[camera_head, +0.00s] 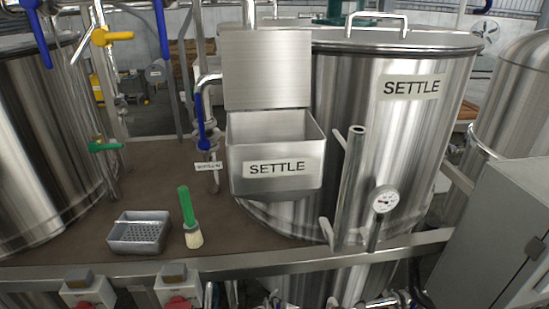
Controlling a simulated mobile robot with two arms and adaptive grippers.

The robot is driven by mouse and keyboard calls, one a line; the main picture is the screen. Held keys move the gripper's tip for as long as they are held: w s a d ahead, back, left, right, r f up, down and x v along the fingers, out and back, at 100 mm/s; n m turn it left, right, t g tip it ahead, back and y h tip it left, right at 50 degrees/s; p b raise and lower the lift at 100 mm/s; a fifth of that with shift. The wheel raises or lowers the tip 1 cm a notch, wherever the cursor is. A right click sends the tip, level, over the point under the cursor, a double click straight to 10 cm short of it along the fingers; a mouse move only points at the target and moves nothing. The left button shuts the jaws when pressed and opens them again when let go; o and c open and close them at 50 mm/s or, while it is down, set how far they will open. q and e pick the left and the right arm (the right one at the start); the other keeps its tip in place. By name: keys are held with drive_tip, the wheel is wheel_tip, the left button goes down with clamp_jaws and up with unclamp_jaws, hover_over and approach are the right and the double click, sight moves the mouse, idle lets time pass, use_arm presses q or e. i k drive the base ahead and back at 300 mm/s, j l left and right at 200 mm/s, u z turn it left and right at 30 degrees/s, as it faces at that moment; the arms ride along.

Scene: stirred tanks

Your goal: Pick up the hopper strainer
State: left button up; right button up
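The hopper strainer (140,231) appears to be the small grey metal tray with a perforated bottom. It sits on the brown platform at the lower left, left of a green-handled brush. The open metal hopper (275,183) labelled SETTLE is fixed in front of the large SETTLE tank, with its lid (266,70) raised. The hopper's inside is mostly hidden by its front wall. Neither of my grippers shows in the head view.
Large tanks (399,130) stand at left and right, with pipes and coloured valve handles. Bare brown platform (150,180) lies behind the strainer.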

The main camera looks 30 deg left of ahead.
sight(141, 232)
drive_tip(key=u, duration=1.8)
